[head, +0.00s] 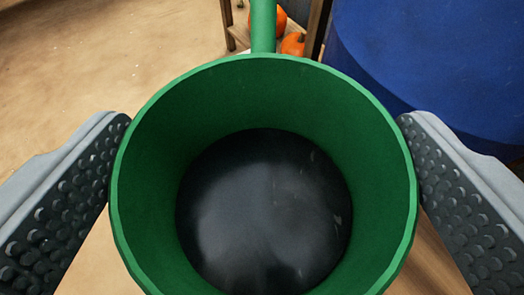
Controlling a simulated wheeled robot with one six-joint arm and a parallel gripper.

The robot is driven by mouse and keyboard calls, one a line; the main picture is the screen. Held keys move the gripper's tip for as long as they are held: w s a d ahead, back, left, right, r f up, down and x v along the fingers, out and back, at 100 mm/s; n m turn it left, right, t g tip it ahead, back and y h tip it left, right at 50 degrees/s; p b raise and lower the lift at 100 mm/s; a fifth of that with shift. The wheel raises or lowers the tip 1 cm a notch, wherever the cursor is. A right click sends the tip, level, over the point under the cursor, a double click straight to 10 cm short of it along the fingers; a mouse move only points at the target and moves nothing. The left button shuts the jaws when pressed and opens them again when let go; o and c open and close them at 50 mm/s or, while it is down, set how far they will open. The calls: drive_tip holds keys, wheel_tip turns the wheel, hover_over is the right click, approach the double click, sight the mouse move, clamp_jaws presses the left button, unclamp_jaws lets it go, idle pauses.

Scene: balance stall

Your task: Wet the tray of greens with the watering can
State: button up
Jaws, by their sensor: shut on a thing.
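A green watering can (145,190) fills the middle of the head view, seen from above into its round open top. Its inside walls are green and a dark, slightly shiny surface shows at the bottom; I cannot tell whether that is water. A green spout or handle (263,25) rises from its far rim to the top edge of the picture. My gripper (262,150) is shut on the can, with one studded dark finger pad against each side. The tray of greens does not show.
A large blue rounded thing (420,55) stands at the upper right, close behind the can. A wooden stand (313,30) with orange pumpkins (293,44) is at the top middle. Sandy brown floor (90,60) lies open at the upper left.

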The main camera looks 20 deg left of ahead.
drive_tip(key=shift+f+g+h, duration=0.5)
drive_tip(key=shift+f+g, duration=0.8)
drive_tip(key=shift+w+a+f+g, duration=0.15)
drive_tip(key=shift+w+f+g, duration=0.1)
drive_tip(key=shift+g, duration=0.35)
drive_tip(key=shift+w+f+g+h, duration=0.35)
drive_tip(key=shift+f+g+h, duration=0.05)
drive_tip(key=shift+g, duration=0.5)
drive_tip(key=shift+w+a+g, duration=0.2)
drive_tip(key=shift+w+g, duration=0.3)
drive_tip(key=shift+g, duration=0.2)
drive_tip(key=shift+r, duration=0.1)
drive_tip(key=shift+s+d+t, duration=0.15)
drive_tip(key=shift+s+t, duration=0.4)
drive_tip(key=shift+t, duration=0.15)
drive_tip(key=shift+s+r+t+y, duration=0.25)
drive_tip(key=shift+s+t+y, duration=0.05)
drive_tip(key=shift+t, duration=0.4)
